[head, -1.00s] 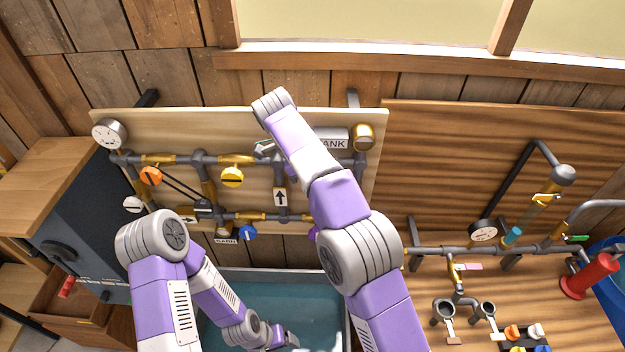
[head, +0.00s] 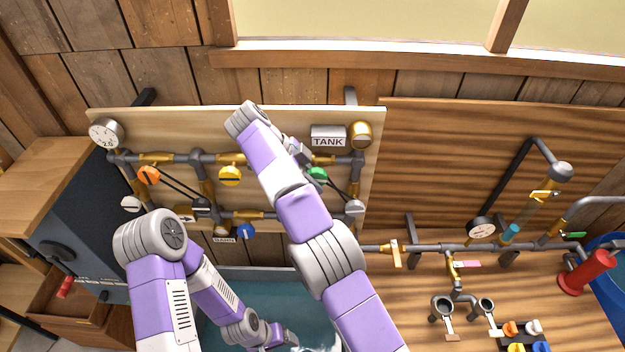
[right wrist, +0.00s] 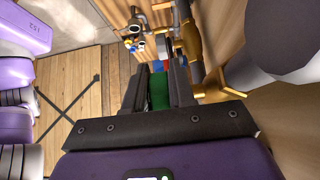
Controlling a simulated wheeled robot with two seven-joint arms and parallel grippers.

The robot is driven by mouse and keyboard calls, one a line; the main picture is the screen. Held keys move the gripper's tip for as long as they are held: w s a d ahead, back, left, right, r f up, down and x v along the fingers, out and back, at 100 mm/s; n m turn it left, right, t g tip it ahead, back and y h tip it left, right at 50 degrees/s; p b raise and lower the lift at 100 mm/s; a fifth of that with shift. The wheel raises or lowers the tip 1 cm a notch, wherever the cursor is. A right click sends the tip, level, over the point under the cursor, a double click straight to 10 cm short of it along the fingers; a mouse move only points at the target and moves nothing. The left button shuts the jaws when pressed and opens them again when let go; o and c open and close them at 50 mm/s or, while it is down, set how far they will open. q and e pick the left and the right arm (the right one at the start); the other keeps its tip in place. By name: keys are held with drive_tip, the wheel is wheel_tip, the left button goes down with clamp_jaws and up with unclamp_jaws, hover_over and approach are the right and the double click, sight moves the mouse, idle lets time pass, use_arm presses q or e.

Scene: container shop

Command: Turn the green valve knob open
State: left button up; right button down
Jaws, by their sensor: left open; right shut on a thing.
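The green valve knob (head: 317,174) sits on the upper pipe of the left board, just below the TANK label. My right gripper (head: 303,155) reaches it from the upper left. In the right wrist view the jaws (right wrist: 160,82) are shut on the green knob (right wrist: 158,92), which lies between the two dark fingers. The knob's exact angle is hard to tell. My left gripper (head: 287,341) is low over the blue water basin, open and away from the knob; its fingertips are small in view.
On the same board are an orange knob (head: 149,175), a yellow knob (head: 230,176), a blue knob (head: 246,231) and a white knob (head: 354,208). A pressure gauge (head: 105,133) is at upper left. The water basin (head: 262,272) lies below. A red cylinder (head: 590,272) stands far right.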

drive_tip(key=c, duration=1)
unclamp_jaws()
drive_tip(key=shift+c, duration=0.2)
